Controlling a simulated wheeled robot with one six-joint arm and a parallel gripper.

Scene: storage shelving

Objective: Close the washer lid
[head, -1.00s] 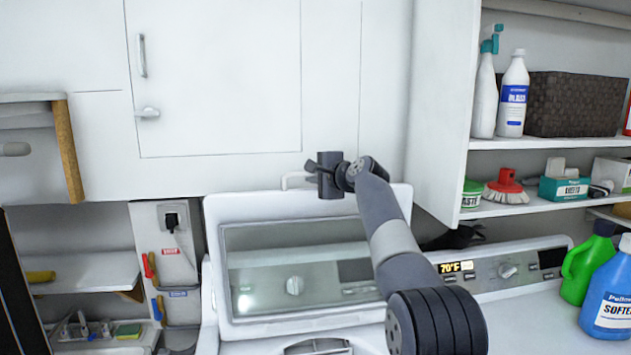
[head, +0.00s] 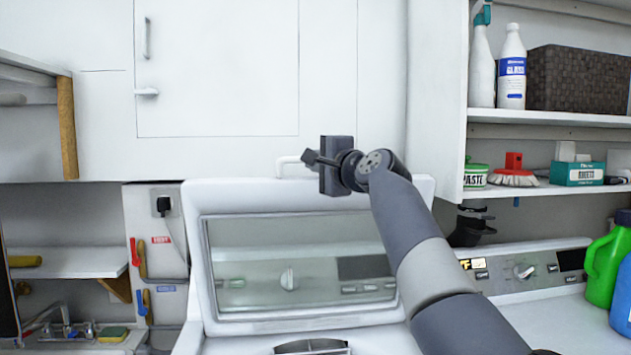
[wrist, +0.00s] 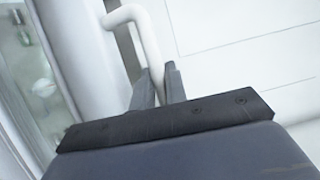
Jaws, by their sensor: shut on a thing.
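The washer lid (head: 410,200) stands raised and open in the head view, with a glass window (head: 290,262) in it. A white bar handle (head: 284,163) sits on its top edge. My gripper (head: 309,160) is at this handle. In the wrist view the handle (wrist: 122,16) bends down between the two fingers of my gripper (wrist: 159,85), which are shut on it. The washer body is below the lid, and its opening is only partly in view.
White cabinets (head: 215,70) hang above and behind the lid. A shelf with bottles and a wicker basket (head: 578,78) is at the right, and a green jug (head: 602,262) stands below it.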

